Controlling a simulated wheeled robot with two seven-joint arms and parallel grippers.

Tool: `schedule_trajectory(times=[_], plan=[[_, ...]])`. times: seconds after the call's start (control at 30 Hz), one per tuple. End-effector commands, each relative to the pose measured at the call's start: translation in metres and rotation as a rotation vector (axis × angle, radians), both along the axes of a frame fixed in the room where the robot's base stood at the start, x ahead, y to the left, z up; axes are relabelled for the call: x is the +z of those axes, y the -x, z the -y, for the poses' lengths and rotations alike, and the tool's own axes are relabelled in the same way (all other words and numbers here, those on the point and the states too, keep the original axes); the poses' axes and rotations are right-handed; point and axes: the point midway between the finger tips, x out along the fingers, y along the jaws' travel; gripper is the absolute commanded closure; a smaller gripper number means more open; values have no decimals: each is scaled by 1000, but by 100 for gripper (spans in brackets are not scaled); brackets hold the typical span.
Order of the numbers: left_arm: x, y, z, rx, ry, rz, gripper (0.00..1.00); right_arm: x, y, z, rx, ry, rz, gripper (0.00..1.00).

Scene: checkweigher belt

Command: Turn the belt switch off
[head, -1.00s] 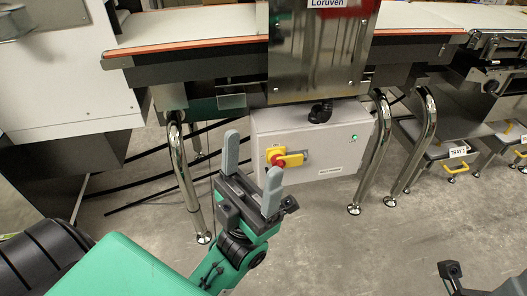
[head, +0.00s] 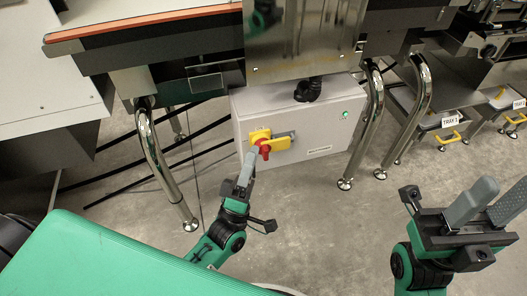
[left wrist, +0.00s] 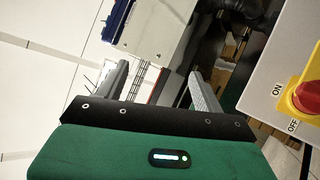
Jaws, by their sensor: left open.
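The belt switch (head: 263,147) is a red knob on a yellow plate, on the front of a light grey control box (head: 325,127). In the left wrist view the red knob (left wrist: 308,96) is at the right edge, partly cut off, with ON and OFF labels beside it. My left gripper (head: 249,160) is just in front of and below-left of the switch, seen nearly edge-on. In the left wrist view its fingers (left wrist: 160,78) are apart with nothing between them; the knob lies outside them. I cannot tell whether it touches. My right gripper (head: 503,186) is open and empty at the lower right.
The conveyor (head: 150,35) and a steel cabinet (head: 305,40) are above the box. Shiny tubular legs (head: 160,165) (head: 365,130) stand on both sides of it. A green light (head: 346,115) glows on the box. Trays (head: 437,130) are at the right. The floor between is clear.

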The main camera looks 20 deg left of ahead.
Motion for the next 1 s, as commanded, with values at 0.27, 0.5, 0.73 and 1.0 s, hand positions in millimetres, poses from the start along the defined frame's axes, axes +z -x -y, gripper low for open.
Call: schedule_trajectory(times=[0.27, 0.5, 0.73, 1.0], plan=[[-155, -12, -15, -297, 380, -393, 31, 1, 1, 0, 1, -2, 17, 64], [-194, -12, -22, -353, 507, -488, 31, 2, 2, 0, 0, -3, 22, 64], [-181, -43, -18, -355, 509, -482, 31, 1, 3, 0, 1, -5, 38, 64], [-160, -97, -12, -354, 508, -482, 31, 3, 6, 1, 1, -8, 72, 64]])
